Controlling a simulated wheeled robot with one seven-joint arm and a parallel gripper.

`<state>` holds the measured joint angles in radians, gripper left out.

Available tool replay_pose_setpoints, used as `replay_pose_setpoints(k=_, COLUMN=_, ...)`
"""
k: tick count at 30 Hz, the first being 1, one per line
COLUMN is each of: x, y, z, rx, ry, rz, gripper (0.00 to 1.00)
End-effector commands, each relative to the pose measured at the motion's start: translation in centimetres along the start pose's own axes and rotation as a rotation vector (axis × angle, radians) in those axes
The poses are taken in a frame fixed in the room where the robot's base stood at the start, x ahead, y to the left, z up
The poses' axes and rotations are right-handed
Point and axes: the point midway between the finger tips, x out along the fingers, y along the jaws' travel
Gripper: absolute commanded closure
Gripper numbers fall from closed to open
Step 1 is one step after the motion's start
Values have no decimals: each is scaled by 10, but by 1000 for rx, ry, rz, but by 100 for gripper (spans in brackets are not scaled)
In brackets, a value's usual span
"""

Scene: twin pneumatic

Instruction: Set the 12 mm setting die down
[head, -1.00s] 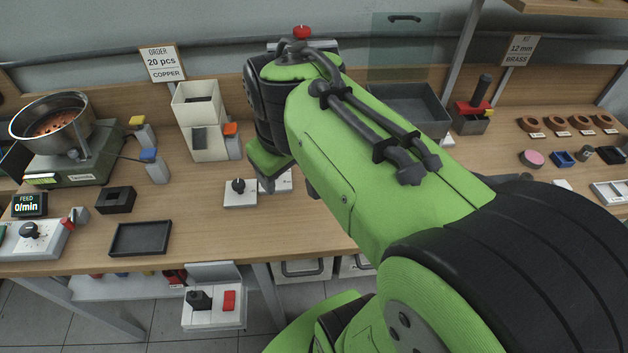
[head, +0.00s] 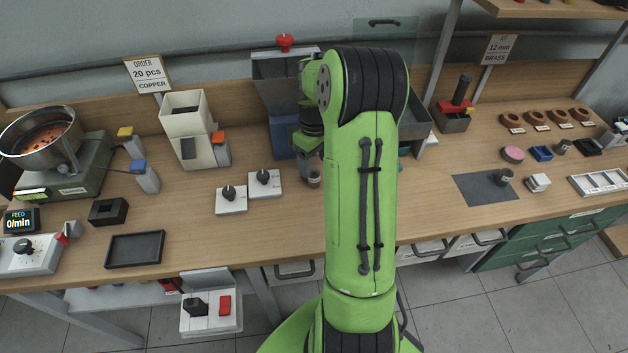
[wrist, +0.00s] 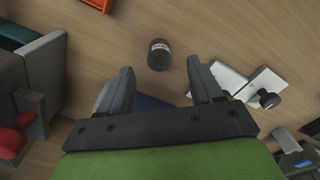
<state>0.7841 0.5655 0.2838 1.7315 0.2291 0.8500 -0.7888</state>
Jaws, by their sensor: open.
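A short dark cylinder with a pale label, which looks like the setting die (wrist: 159,56), stands on the bench just beyond my fingertips in the wrist view. Its print is too small to read. It also shows in the head view (head: 313,179), beside my arm and right of the two white dial boxes. My gripper (wrist: 162,80) is open, its two grey fingers apart with the die in front of the gap, and no grip on it shows. In the head view my arm hides much of the gripper.
Two white dial boxes (head: 232,200) stand close left of the die. A grey-blue machine with a red knob (head: 284,42) stands behind. A dark mat (head: 473,189) at right bears another small dark cylinder (head: 503,177).

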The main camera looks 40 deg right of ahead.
Motion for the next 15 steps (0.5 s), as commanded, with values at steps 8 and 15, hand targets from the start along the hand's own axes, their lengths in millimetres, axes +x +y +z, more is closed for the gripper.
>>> replay_pose_setpoints(k=8, x=48, y=1, z=-4, rx=-1, ry=-1, rz=-2, gripper=35)
replay_pose_setpoints(k=15, x=52, y=2, z=-4, rx=0, ry=0, rz=0, gripper=35)
